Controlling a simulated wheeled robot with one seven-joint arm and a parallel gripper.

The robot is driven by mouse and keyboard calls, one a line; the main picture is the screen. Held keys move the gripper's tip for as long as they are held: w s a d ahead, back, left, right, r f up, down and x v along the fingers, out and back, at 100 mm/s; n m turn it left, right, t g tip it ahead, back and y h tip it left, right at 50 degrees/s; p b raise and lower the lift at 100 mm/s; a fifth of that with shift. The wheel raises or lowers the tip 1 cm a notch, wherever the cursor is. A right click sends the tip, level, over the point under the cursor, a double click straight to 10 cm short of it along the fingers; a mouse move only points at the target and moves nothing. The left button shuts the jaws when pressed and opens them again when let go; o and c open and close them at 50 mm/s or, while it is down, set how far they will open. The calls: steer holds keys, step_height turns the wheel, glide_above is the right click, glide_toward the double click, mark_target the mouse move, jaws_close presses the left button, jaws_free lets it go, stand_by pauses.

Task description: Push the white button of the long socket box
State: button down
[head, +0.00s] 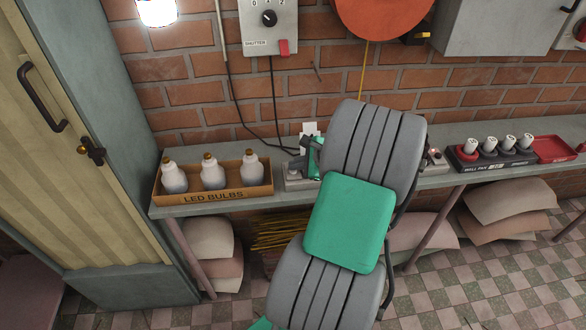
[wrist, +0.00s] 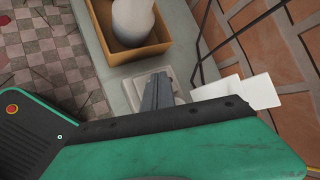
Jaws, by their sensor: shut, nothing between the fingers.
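The long socket box (head: 294,185) lies on the shelf against the brick wall, a pale grey box mostly hidden behind my arm in the head view. Its left end shows, and what seems its right end shows past my arm. In the wrist view, a pale end of it (wrist: 139,84) shows around my fingers. My gripper (head: 298,168) is at this left end, its fingers (wrist: 159,76) together with nothing between them. They look over or against the box; I cannot tell whether they touch it. I cannot make out the white button; the fingers or arm may cover it.
An LED bulbs box (head: 212,195) with three white bulbs stands just left. White plates (wrist: 250,93) are beside my gripper at the wall. Dark cables (head: 254,128) hang behind. A wall panel with a dial (head: 269,27) is above. A rack of white cylinders (head: 490,154) stands right.

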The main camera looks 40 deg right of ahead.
mark_target(296, 171)
stand_by(0.3)
steer(key=shift+r+p, duration=0.4)
steer(key=shift+p, duration=0.25)
step_height(296, 171, up, 6)
steer(key=p, duration=0.6)
